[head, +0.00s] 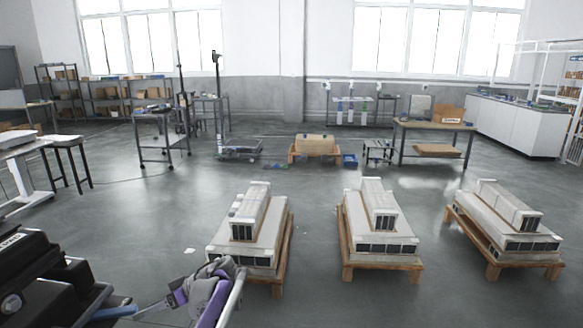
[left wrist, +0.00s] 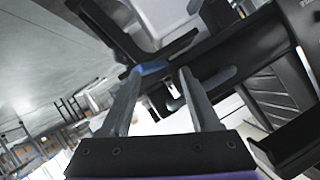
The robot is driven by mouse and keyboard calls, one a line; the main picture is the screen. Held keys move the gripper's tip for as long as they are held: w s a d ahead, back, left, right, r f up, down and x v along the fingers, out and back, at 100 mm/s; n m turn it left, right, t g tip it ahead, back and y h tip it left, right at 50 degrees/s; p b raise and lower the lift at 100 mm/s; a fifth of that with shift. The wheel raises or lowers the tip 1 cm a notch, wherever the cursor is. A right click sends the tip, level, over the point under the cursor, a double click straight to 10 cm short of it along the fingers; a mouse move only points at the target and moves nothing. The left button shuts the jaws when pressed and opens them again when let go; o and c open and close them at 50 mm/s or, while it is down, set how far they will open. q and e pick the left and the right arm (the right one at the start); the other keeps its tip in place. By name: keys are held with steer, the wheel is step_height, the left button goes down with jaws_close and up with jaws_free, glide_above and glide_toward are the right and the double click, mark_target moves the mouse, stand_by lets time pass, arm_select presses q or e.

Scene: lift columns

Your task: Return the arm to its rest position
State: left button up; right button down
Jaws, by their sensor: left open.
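My left arm shows at the bottom of the head view, with its purple and grey wrist left of the nearest pallet's front. My left gripper (head: 142,309) points left from that wrist, low down, near a black body with a blue strip at the lower left corner. In the left wrist view, the gripper's two grey fingers (left wrist: 160,78) stand apart. No held object shows between them. The black body and blue strip lie just beyond the fingertips; I cannot tell whether they touch. My right arm and gripper are not in view.
Three wooden pallets (head: 417,267) with grey-white block units (head: 254,225) stand on the floor ahead. A further pallet, carts (head: 160,140), a workbench (head: 433,127) and shelves line the back. Open grey floor (head: 130,205) lies left of the pallets.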

arm_select(q)
steer(key=s+d+f+m+t+h, duration=0.2)
steer(key=s+d+f+m+h, duration=0.25)
steer(key=s, duration=0.65)
steer(key=s+d+f+m+t+h, duration=0.25)
steer(key=s+d+m+h, duration=0.2)
steer(key=s+d, duration=0.5)
steer(key=s+d+f+m+t+h, duration=0.25)
steer(key=s+d+m+h, duration=0.2)
steer(key=s, duration=0.75)
step_height(320, 180, up, 14)
steer(key=w+p, duration=0.2)
steer(key=p, duration=1.1)
steer(key=shift+t+y, duration=0.3)
steer(key=shift+y, duration=0.05)
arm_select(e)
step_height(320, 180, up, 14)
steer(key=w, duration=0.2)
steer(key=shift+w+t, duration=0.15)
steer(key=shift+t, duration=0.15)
arm_select(q)
steer(key=shift+f+m, duration=0.15)
steer(key=shift+m, duration=0.1)
